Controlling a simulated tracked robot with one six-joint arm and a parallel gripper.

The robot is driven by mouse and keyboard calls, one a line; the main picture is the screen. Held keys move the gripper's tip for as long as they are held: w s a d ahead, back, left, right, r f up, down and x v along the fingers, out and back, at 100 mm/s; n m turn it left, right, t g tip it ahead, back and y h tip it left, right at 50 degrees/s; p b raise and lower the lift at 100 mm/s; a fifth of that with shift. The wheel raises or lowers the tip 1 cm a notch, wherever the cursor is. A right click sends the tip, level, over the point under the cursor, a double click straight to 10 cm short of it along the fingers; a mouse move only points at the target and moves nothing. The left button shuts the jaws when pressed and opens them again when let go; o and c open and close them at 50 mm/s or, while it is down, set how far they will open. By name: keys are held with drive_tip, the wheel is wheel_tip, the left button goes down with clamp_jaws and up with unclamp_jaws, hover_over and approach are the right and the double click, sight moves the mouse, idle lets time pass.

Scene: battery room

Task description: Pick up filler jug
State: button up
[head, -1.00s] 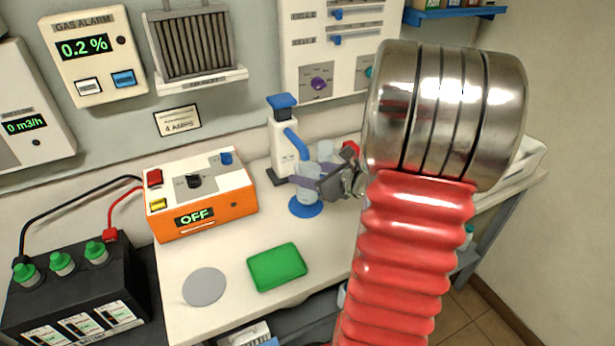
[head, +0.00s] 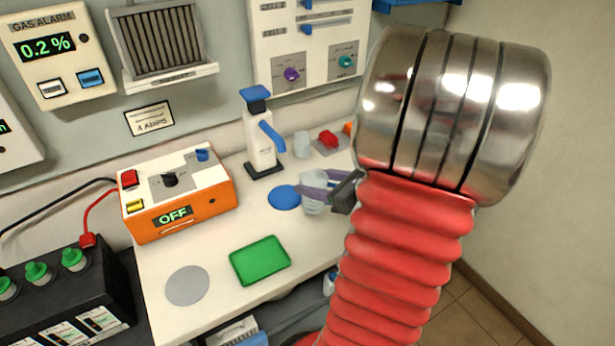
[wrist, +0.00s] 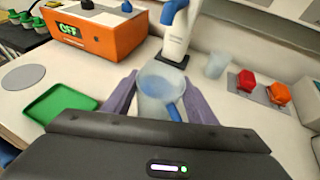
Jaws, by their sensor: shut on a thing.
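The filler jug is a small translucent cup with a blue handle; it shows in the head view (head: 314,199) and in the wrist view (wrist: 158,82). My gripper (head: 316,189) is shut on it, one purple finger on each side, also in the wrist view (wrist: 159,102). The jug looks upright. In the head view it is just right of the blue round mat (head: 284,198) and overlaps its edge. I cannot tell how high it is above the bench. My arm hides part of the bench to the right.
A white dispenser with a blue spout (head: 261,145) stands behind the mat. A clear cup (head: 302,144) and a red item (head: 328,138) are at the back. The orange charger (head: 180,205), green tray (head: 260,261) and grey disc (head: 187,286) are left.

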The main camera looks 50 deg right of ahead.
drive_tip(key=s, duration=0.7)
drive_tip(key=shift+s+d, duration=0.15)
drive_tip(key=shift+d, duration=0.05)
drive_tip(key=shift+s, duration=0.1)
idle(1.8)
